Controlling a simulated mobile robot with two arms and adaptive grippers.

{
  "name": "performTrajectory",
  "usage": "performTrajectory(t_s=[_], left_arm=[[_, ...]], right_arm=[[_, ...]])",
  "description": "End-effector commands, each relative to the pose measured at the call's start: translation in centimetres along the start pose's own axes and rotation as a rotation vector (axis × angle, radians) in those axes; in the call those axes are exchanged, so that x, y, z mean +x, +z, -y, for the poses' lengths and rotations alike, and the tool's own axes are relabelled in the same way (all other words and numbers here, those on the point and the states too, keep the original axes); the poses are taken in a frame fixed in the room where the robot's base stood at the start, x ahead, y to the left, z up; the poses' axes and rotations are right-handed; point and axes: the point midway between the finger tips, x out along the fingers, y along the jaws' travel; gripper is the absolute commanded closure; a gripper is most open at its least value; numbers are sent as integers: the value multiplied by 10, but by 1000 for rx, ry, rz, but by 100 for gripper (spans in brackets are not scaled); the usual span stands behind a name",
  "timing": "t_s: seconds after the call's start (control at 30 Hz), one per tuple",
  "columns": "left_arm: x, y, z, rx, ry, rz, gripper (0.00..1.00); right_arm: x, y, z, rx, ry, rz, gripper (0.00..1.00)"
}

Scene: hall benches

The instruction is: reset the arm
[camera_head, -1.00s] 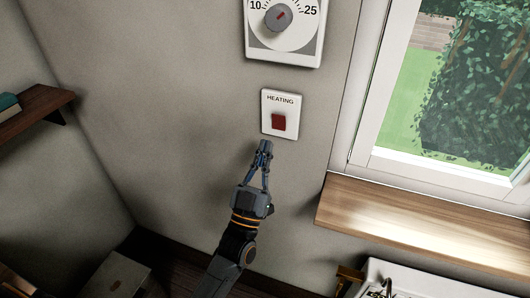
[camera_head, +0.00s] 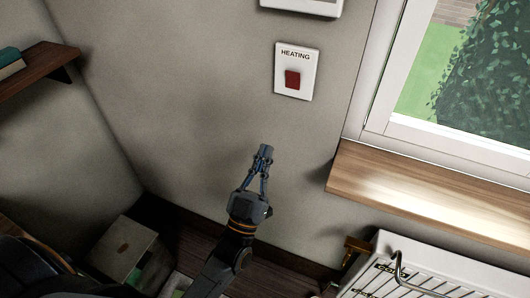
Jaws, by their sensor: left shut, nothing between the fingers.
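My left gripper (camera_head: 264,153) is near the middle of the head view, its fingers shut and empty, pointing up the picture. It is below the white heating switch plate (camera_head: 312,72) on the wall, with a clear gap between them. The plate reads HEATING and has a red rocker switch (camera_head: 292,79). My left arm comes in from the bottom. My right gripper is not in view.
A wooden window sill (camera_head: 420,195) juts out on the right under the window (camera_head: 440,150). A white radiator (camera_head: 440,265) stands below it. A wooden shelf (camera_head: 35,78) is at upper left. A box (camera_head: 123,247) sits on the floor at lower left.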

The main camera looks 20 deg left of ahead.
Motion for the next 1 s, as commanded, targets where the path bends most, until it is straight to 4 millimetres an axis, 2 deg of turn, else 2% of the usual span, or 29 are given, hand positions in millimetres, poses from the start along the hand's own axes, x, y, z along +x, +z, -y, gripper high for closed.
performTrajectory(t_s=[0.27, 0.37, 0.47, 0.53, 0.67, 0.7, 0.77, 0.8, 0.87, 0.9, 0.97, 1.0], left_arm=[[0, 0, 0, 0, 0, 0, 100], [-3, 8, -1, 1, 5, 22, 100], [-16, 38, -5, 2, 26, 109, 100], [-35, 73, -9, 5, 50, 215, 100], [-94, 151, -16, 8, 101, 472, 100], [-116, 173, -17, 10, 115, 553, 100], [-151, 203, -18, 10, 134, 674, 100], [-176, 222, -18, 12, 145, 754, 100], [-215, 246, -16, 15, 161, 873, 100], [-243, 260, -15, 17, 170, 953, 100], [-286, 278, -12, 21, 182, 1072, 100], [-315, 287, -9, 23, 188, 1151, 100]], right_arm=[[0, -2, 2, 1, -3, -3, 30], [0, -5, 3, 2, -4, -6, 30], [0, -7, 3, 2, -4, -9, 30], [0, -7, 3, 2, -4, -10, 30], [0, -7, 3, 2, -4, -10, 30], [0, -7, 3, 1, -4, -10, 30], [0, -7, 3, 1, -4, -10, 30], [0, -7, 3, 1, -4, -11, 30], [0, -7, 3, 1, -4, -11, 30], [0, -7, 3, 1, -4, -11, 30], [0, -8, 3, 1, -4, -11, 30], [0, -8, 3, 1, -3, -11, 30]])
